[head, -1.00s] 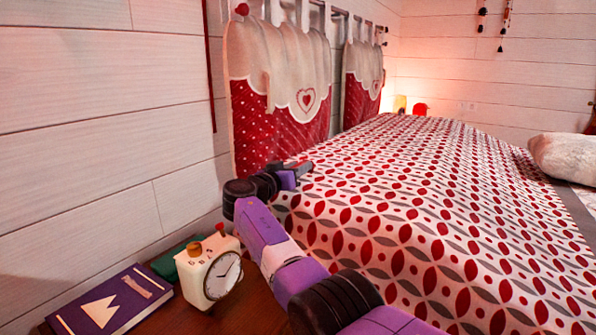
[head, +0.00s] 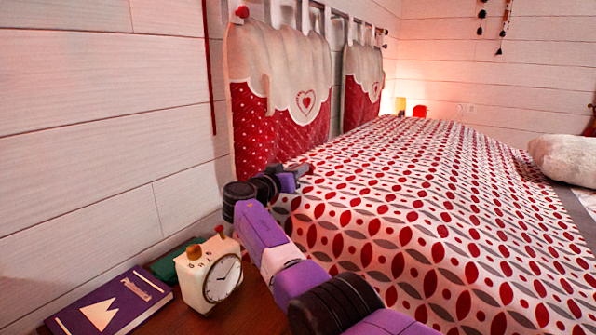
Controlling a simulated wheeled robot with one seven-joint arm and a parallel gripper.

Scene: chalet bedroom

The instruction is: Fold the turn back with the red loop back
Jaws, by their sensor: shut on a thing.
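The bed is covered by a cloth (head: 430,190) with a red, grey and white leaf pattern. No red loop can be made out on it, and I cannot tell where a turn back begins. My gripper (head: 300,172) is at the bed's near left edge, by the headboard end. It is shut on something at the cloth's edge. Its fingers are small and partly hidden by my purple arm, so the held part is not clear.
A bedside table holds a white clock (head: 210,272), a purple book (head: 112,303) and a green item (head: 172,262) close to my arm. Red and white headboard cushions (head: 290,125) hang behind the gripper. A pale pillow (head: 562,158) lies at the right.

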